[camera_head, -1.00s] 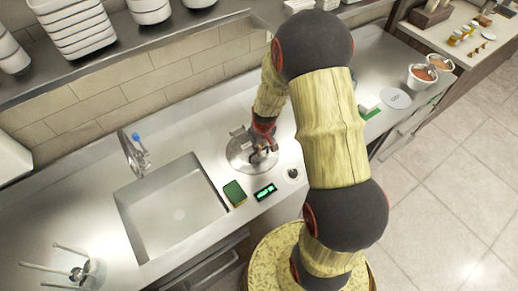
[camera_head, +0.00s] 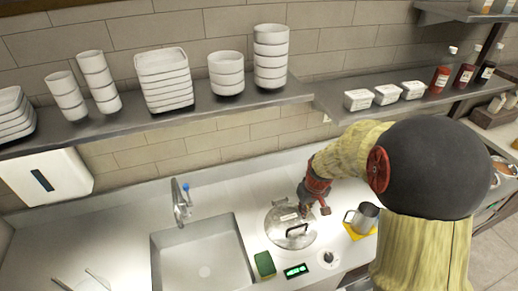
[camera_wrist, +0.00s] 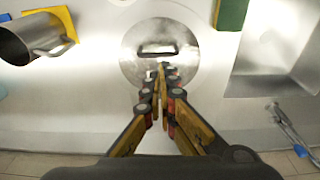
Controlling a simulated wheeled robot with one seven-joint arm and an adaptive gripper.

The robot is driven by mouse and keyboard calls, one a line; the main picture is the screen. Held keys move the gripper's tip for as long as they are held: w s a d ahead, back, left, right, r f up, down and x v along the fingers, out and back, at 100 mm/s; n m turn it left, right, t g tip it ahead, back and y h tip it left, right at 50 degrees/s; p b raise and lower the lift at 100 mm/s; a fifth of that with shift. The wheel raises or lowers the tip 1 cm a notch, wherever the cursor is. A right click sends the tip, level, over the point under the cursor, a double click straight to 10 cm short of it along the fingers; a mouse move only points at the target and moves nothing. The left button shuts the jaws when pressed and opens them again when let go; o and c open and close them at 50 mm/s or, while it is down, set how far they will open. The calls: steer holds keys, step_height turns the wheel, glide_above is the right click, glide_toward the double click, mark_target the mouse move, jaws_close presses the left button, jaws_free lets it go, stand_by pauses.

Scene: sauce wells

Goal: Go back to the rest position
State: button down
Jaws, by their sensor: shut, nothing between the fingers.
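My gripper (camera_head: 318,210) is at the right back part of a round metal lid (camera_head: 272,232) with a dark bar handle (camera_head: 297,230). In the wrist view my gripper (camera_wrist: 161,68) is shut and empty, its fingertips together over the lid (camera_wrist: 135,62). The tips lie just short of the handle (camera_wrist: 157,48) in that picture, and no contact with it is clear. The height of the tips above the lid is hard to tell.
A sink (camera_head: 203,262) and faucet (camera_head: 180,203) lie left of the lid. A green sponge (camera_head: 264,264), a lit display (camera_head: 296,271) and a knob (camera_head: 328,258) are in front. A metal pitcher (camera_head: 367,217) stands on a yellow cloth at right. Bowls (camera_head: 270,55) stand on the shelf above.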

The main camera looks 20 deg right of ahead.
steer(key=shift+s, duration=0.1)
steer(key=s+a+r+t+b, duration=0.1)
steer(key=s+a+r+b, duration=0.3)
steer(key=s+a+b, duration=0.2)
steer(key=s+a+r+t+b, duration=0.2)
steer(key=s+a+r+b, duration=0.2)
steer(key=s+a+b, duration=0.3)
steer(key=s+b, duration=0.3)
steer(key=s, duration=0.3)
steer(key=shift+a+t, duration=0.2)
steer(key=shift+t, duration=0.1)
